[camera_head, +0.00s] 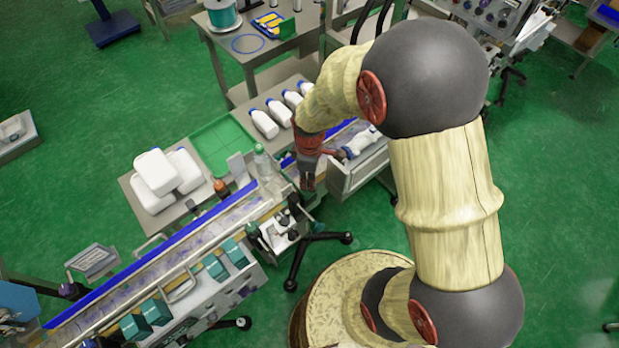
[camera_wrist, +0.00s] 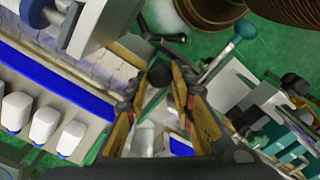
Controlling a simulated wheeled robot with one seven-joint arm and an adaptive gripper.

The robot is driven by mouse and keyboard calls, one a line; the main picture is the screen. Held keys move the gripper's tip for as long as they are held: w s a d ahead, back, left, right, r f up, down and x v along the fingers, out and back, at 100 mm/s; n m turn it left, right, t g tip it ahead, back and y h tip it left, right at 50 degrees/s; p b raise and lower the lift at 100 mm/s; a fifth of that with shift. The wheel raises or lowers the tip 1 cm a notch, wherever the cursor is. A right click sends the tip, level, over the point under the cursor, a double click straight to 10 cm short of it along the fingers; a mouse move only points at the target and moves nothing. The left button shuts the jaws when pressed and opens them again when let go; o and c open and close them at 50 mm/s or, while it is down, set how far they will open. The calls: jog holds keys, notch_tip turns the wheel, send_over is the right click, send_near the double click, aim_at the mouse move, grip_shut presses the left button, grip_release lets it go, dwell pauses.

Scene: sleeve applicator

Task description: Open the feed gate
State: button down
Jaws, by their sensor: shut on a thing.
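My gripper (camera_head: 308,184) points down at the right end of the conveyor, beside the grey bin. In the wrist view my gripper (camera_wrist: 164,70) has its two yellow-and-black fingers closed in around a dark round knob (camera_wrist: 160,78), which sits between the fingertips. The knob appears to be part of the feed gate, but my fingers and the tilted view hide most of what it is fixed to. I cannot tell how far the gate stands open.
The conveyor (camera_head: 160,258) with blue rails runs to the lower left. A grey bin (camera_head: 358,172) holding white bottles is to the right.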

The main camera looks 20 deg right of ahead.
jog(key=shift+s, duration=0.1)
jog(key=s+d+p, duration=0.1)
jog(key=s+d, duration=0.1)
jog(key=s, duration=0.6)
jog(key=shift+s+d+p, duration=0.2)
jog(key=shift+d+p, duration=0.15)
jog(key=shift+d, duration=0.05)
jog(key=c, duration=1.6)
grip_release()
jog(key=shift+o, duration=0.5)
notch_tip(320, 180, up, 12)
